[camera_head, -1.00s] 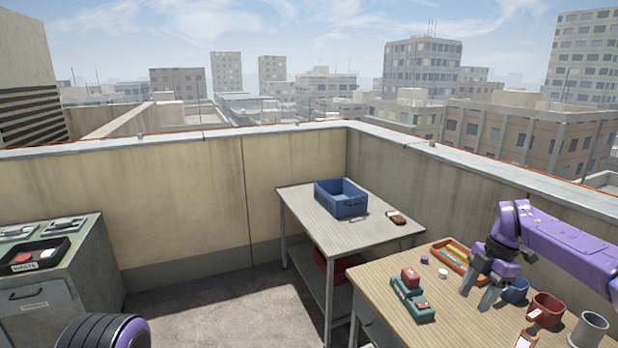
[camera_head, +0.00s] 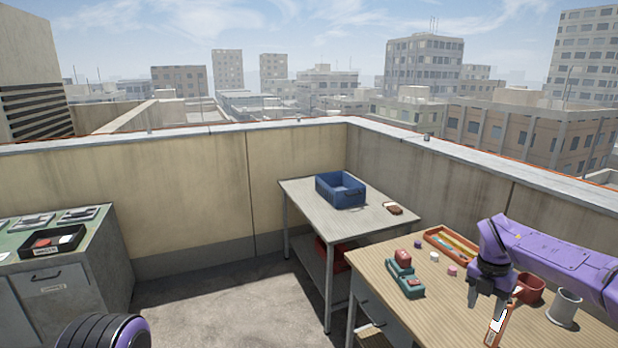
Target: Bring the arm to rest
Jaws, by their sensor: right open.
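My right arm (camera_head: 560,250) is purple and reaches in from the right over the wooden workbench (camera_head: 390,285). My right gripper (camera_head: 487,300) is open and points down above the bench, with nothing seen between its fingers. An orange and white item (camera_head: 498,324) lies close to its fingertips in the picture; I cannot tell whether they touch. A red mug (camera_head: 530,290) is just right of the gripper, partly hidden by my arm. My left gripper is out of view; only a purple part of my left arm shows at bottom left.
On the bench are a grey cup (camera_head: 564,308), a teal holder (camera_head: 404,277) with a red block, an orange tray (camera_head: 451,243) and small purple, white and pink pieces. A grey table (camera_head: 300,195) with a blue bin (camera_head: 340,189) stands behind. A cabinet (camera_head: 60,275) is left.

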